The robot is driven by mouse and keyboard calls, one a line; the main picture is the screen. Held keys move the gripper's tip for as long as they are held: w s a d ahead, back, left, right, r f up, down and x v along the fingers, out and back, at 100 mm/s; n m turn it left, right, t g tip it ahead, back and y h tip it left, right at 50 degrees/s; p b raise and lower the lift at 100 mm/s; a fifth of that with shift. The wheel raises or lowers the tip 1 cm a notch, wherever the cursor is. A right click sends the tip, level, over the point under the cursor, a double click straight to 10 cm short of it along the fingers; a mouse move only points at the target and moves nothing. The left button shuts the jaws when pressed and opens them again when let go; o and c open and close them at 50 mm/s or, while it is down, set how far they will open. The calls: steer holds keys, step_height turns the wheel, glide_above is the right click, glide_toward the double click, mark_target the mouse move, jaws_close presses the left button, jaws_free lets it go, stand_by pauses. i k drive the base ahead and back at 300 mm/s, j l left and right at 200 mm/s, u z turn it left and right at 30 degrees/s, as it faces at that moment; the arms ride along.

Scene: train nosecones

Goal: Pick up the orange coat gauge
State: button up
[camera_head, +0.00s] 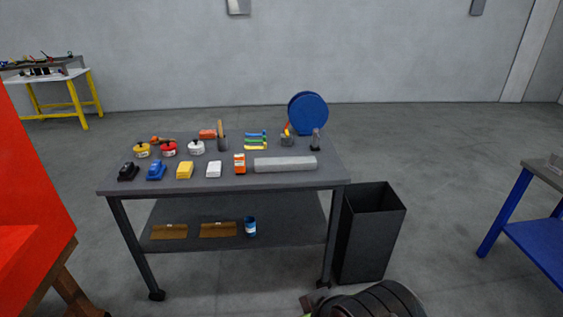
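A small orange device with a pale front, which looks like the orange coat gauge (240,164), stands near the front edge of the dark grey cart table (225,180). My gripper is not visible in the head view.
A black bin (370,235) stands right of the cart.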

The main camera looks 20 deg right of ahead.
mark_target(239, 160)
steer(key=z, duration=0.25)
steer(key=u, duration=3.6)
steer(key=z, duration=3.6)
steer(key=i+u, duration=0.25)
steer(key=u, duration=0.2)
steer(key=i+u, duration=0.3)
steer(key=u, duration=0.2)
